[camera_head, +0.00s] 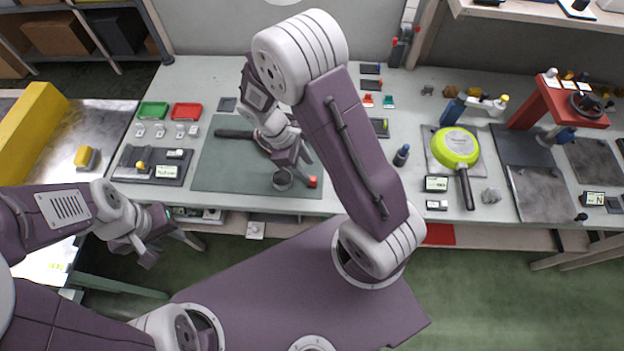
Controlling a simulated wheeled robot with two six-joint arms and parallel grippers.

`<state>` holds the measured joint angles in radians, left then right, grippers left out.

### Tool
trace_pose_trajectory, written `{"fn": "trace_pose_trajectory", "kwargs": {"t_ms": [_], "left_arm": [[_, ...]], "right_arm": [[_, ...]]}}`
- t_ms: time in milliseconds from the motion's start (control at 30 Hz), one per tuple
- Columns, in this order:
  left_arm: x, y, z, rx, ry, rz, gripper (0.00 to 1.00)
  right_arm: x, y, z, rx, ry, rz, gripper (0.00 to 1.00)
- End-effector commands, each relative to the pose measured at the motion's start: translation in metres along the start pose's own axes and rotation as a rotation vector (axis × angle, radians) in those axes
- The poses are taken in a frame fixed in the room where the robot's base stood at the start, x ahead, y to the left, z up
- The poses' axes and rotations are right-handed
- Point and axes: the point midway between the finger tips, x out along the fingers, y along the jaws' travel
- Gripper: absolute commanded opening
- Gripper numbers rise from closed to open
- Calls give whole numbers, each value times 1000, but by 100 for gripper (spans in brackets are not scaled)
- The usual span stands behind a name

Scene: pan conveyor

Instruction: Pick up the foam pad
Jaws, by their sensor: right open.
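I cannot say for certain which thing is the foam pad; a small yellow block on a grey base (84,157) lies on the metal table at the left, and several flat dark pads lie on the workbench. My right gripper (292,163) is open above the grey-green mat (225,172), close to a dark round cup (283,181) and a red knob (312,181). My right arm hides part of the bench behind it. My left gripper (167,248) is in front of the bench's front edge, low at the left, with its fingers apart and nothing seen between them.
A dark pan handle (235,134) lies on the mat. A green pan (456,148) stands on the bench to the right, beside a red stand (560,100). Green (152,111) and red (186,112) trays sit at the back left. A long yellow block (32,130) stands far left.

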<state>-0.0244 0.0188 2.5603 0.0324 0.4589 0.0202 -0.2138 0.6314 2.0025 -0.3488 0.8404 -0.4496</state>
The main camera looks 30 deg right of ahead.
Motion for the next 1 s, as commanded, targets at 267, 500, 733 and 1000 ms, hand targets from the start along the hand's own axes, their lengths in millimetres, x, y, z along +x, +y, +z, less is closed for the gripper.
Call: {"fn": "trace_pose_trajectory", "kwargs": {"t_ms": [267, 500, 733, 1000], "left_arm": [[0, 0, 0, 0, 0, 0, 36], [2, 0, 0, 0, 0, 0, 36], [2, 0, 0, 0, 0, 0, 36], [2, 0, 0, 0, 0, 0, 36]], "right_arm": [[24, -5, 0, -2, -3, -3, 44], [56, -7, -2, 1, 1, 0, 44], [57, -6, -2, 1, 2, 0, 38], [56, -6, -2, 1, 1, 1, 0]]}}
